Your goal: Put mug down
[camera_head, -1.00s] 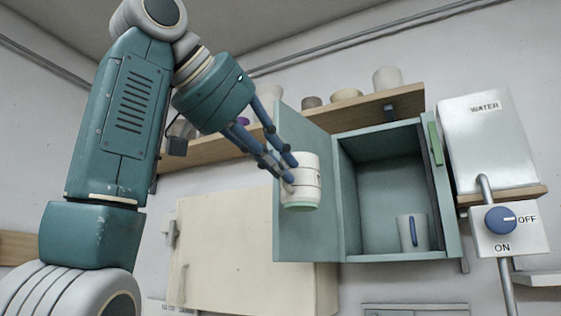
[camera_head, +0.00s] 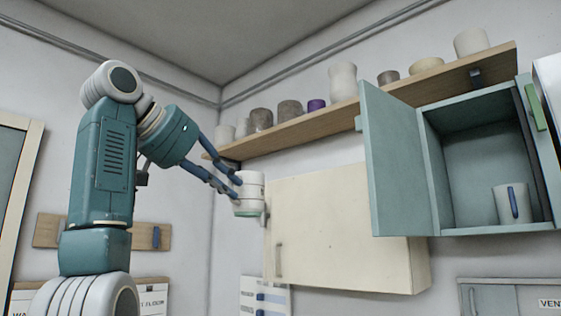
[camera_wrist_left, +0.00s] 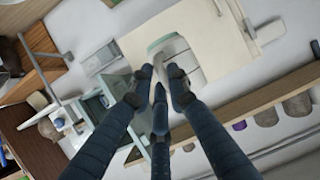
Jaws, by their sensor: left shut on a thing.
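My left gripper (camera_head: 236,190) is shut on a white mug (camera_head: 250,187) with a pale green band at its bottom edge. The mug is held upright in the air, in front of the left edge of the cream cabinet. In the left wrist view the gripper's dark blue fingers (camera_wrist_left: 163,95) close on the white mug (camera_wrist_left: 180,52), whose green edge faces up-left. Another mug (camera_head: 508,205), white with a blue handle, stands inside the open teal cabinet (camera_head: 440,180). My right gripper is not in view.
A wooden shelf (camera_head: 330,122) with several pots runs along the wall above. The shut cream cabinet (camera_head: 340,230) hangs below it. The teal cabinet door (camera_head: 397,165) stands open toward the left. A wooden rail (camera_head: 150,236) is on the left wall.

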